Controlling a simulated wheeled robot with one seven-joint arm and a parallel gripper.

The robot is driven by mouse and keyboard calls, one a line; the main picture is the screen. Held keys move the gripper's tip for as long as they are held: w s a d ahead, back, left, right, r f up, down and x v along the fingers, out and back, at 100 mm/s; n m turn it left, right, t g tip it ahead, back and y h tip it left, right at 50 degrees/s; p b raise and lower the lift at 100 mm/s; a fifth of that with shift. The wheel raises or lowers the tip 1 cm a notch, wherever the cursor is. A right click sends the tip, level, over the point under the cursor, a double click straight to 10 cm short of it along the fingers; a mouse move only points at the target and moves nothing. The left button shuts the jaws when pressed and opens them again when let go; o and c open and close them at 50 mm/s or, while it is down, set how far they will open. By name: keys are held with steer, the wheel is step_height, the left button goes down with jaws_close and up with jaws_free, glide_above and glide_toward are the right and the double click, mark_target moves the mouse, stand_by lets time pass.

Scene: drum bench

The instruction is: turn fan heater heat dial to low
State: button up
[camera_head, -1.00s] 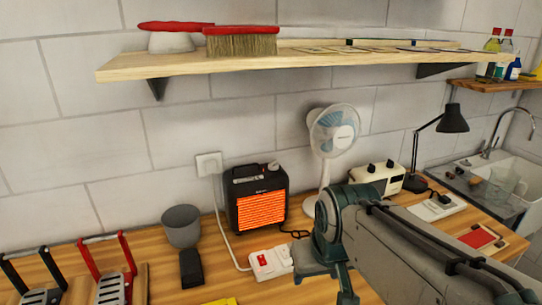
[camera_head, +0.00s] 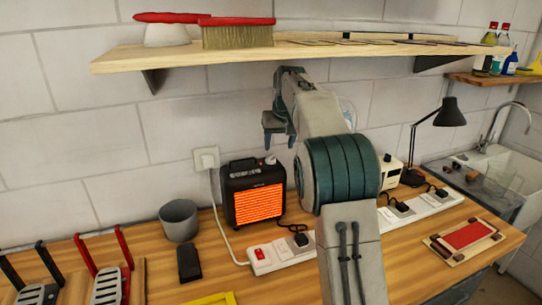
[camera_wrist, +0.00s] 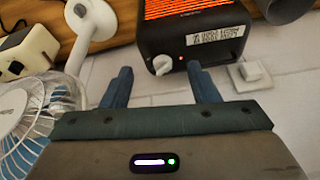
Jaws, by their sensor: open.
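The fan heater (camera_head: 255,195) is a black box with a glowing orange grille, standing on the wooden bench against the wall. Its white heat dial (camera_head: 270,160) is on the top, near the right side. In the wrist view the heater (camera_wrist: 190,20) appears upside down, with the dial (camera_wrist: 162,66) beside a small red light and a printed label. My gripper (camera_head: 276,138) is above the heater, pointing down. In the wrist view its two fingers (camera_wrist: 160,68) are apart, with the dial showing between their tips. The dial's setting is too small to read.
A wooden shelf (camera_head: 300,54) with brushes hangs above my gripper. A grey cup (camera_head: 179,220) stands left of the heater. A white power strip (camera_head: 283,253) lies in front. A white fan (camera_wrist: 30,125) is close beside my gripper in the wrist view.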

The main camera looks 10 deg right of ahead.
glide_toward(271, 156)
steer(key=f, duration=0.2)
steer(key=shift+n, duration=0.3)
steer(key=x, duration=0.7)
steer(key=shift+w+p, duration=0.4)
steer(key=c, duration=1)
